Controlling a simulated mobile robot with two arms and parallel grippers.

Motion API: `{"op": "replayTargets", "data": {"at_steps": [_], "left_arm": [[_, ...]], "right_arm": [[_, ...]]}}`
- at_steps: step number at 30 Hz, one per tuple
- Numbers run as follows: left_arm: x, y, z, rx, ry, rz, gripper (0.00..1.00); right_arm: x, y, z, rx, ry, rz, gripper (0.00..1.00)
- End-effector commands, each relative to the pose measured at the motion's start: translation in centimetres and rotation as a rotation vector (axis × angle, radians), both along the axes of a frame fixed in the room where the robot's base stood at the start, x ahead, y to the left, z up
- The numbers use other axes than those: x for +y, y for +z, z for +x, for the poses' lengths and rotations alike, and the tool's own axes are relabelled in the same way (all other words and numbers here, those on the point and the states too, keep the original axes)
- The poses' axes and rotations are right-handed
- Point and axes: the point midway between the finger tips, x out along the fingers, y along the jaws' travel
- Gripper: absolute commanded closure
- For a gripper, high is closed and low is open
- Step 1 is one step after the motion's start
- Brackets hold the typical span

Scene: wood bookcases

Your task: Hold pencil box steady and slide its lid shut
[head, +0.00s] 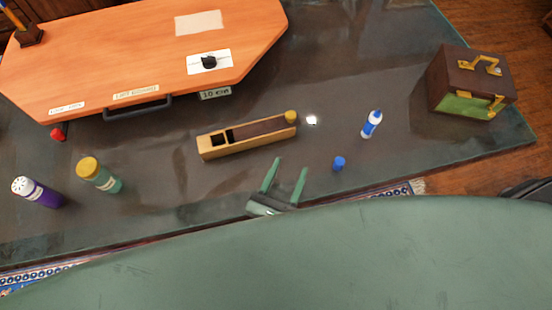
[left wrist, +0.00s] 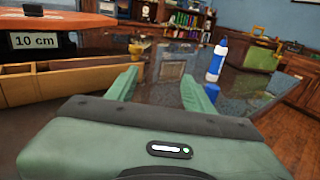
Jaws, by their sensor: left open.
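The pencil box (head: 205,149) is a long, light-wood box lying slightly tilted across the middle of the dark table in the head view. Its dark brown lid (head: 262,128) covers the middle and right part, while dark openings show at the left end. In the left wrist view the box (left wrist: 75,79) lies left of the open green fingers (left wrist: 160,88). My right gripper is not visible.
Right of the box are a blue-white bottle (head: 372,124), a blue cap (head: 338,163) and a dark chest (head: 468,82). A yellow-capped jar (head: 100,176) and purple shaker (head: 38,192) stand left. An orange board (head: 140,50) lies behind. Bare table surrounds the box.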

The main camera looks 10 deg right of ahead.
Motion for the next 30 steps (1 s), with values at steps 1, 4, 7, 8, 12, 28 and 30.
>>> {"op": "replayTargets", "data": {"at_steps": [1,4,7,8,12,28,30], "left_arm": [[0.6,0.2,1.4,-0.007,0.035,-0.008,0.48],[1.6,0.3,3.0,-0.013,0.080,-0.020,0.48],[1.9,0.4,4.0,-0.017,0.101,-0.024,0.48],[1.8,0.4,4.2,-0.018,0.103,-0.024,0.48],[1.0,0.4,5.8,-0.019,0.104,-0.025,0.48],[-3.4,0.3,13.4,-0.018,0.102,-0.021,0.48],[-3.7,0.3,13.8,-0.016,0.101,-0.022,0.48]], "right_arm": [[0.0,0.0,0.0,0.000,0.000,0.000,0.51],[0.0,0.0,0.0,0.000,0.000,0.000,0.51],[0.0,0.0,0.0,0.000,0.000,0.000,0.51],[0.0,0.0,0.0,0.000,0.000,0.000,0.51],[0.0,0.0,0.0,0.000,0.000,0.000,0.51],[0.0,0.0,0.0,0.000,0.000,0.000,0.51],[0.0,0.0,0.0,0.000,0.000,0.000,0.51]]}}
